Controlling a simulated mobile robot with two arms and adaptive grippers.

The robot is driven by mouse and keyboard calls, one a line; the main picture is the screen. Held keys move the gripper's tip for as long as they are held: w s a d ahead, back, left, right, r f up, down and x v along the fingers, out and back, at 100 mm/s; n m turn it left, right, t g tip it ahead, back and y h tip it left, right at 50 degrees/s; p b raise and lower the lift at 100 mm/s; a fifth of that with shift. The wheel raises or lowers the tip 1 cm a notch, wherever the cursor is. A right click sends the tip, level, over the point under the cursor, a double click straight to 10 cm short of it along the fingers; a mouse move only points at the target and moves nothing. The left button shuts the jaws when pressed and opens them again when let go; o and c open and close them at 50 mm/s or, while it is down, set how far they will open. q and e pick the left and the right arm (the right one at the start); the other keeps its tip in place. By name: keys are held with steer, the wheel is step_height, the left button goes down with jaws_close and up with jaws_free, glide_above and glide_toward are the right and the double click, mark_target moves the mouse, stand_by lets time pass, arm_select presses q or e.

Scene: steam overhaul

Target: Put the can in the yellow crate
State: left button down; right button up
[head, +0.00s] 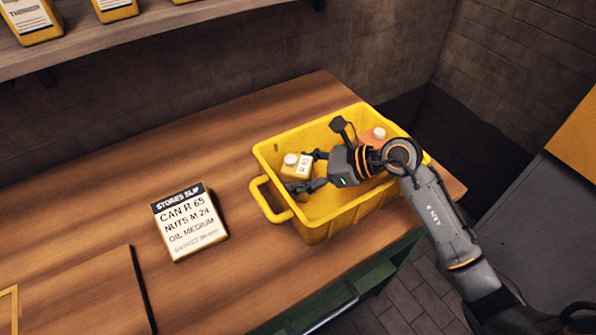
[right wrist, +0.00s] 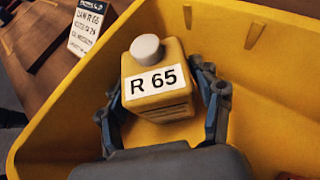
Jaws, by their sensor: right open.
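The can is a small yellow container with a white cap and an "R 65" label. In the head view the can (head: 294,173) is inside the yellow crate (head: 338,228), at its left end. My right gripper (head: 308,171) reaches down into the crate and is open, with its fingers on either side of the can. In the right wrist view the can (right wrist: 158,88) looks upright between the spread blue-grey fingers. Whether its base rests on the crate floor is hard to tell. My left gripper is not in view.
An orange container with a white cap (head: 377,136) is also in the crate, partly hidden by my right arm. A stores slip sign (head: 189,222) reading "CAN R 65" lies on the wooden bench (head: 120,200). Yellow containers (head: 30,22) stand on the shelf above.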

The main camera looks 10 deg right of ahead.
steer(key=shift+r, duration=0.25)
steer(key=b+v, duration=0.3)
steer(key=v, duration=0.9)
steer(key=shift+f, duration=0.15)
steer(key=shift+d, duration=0.1)
